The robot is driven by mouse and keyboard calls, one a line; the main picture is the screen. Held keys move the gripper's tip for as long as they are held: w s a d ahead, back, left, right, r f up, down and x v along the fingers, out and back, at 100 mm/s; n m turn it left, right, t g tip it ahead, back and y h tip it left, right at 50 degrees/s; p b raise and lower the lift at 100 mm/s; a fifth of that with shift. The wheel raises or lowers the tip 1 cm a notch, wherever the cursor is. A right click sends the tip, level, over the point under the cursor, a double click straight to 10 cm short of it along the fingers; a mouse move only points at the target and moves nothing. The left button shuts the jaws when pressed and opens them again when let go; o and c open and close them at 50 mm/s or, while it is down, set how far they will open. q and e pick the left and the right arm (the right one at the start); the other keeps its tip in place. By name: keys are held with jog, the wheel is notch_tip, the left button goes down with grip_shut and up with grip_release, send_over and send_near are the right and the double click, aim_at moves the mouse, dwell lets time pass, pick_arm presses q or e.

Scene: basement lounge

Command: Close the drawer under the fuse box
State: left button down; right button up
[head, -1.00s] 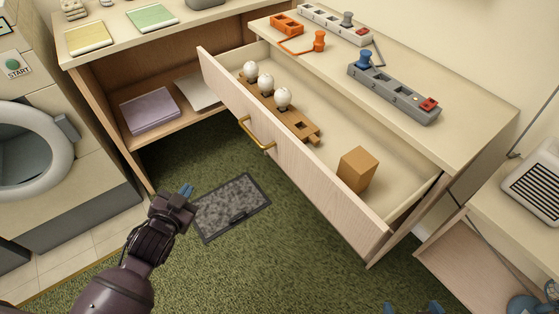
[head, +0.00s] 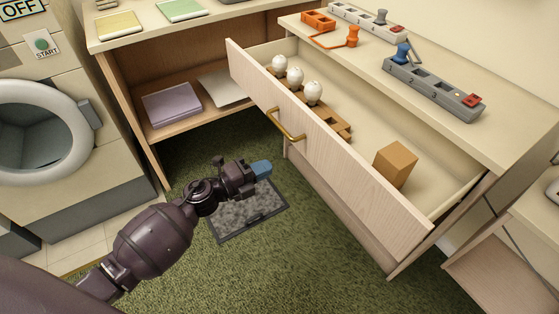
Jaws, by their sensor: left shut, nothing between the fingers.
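The drawer (head: 320,155) stands pulled open under the right-hand counter, its pale wood front facing left toward the floor. A brass bar handle (head: 287,124) is on its front. Inside are a wooden holder (head: 336,126) with several white bulbs (head: 295,76) and a brown box (head: 395,165). My left gripper (head: 262,168) is shut and empty, its blue fingertips pointing at the drawer front. In the picture it is below and left of the handle, apart from it. No thing is clearly recognisable as the fuse box. My right gripper is out of view.
The counter (head: 500,133) above the drawer holds a grey socket strip (head: 430,88), a white strip (head: 365,18) and orange parts (head: 318,20). A washing machine (head: 40,140) stands at left. A grey mat (head: 250,212) lies on the green carpet. Open shelves (head: 180,130) are behind.

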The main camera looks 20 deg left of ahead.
aim_at(313, 146)
pick_arm(q)
jog(key=b+x, duration=0.1)
jog(key=x, duration=1.1)
jog(key=shift+f, duration=0.15)
jog(key=shift+w+d+b, duration=0.25)
jog(key=shift+w+b, duration=0.05)
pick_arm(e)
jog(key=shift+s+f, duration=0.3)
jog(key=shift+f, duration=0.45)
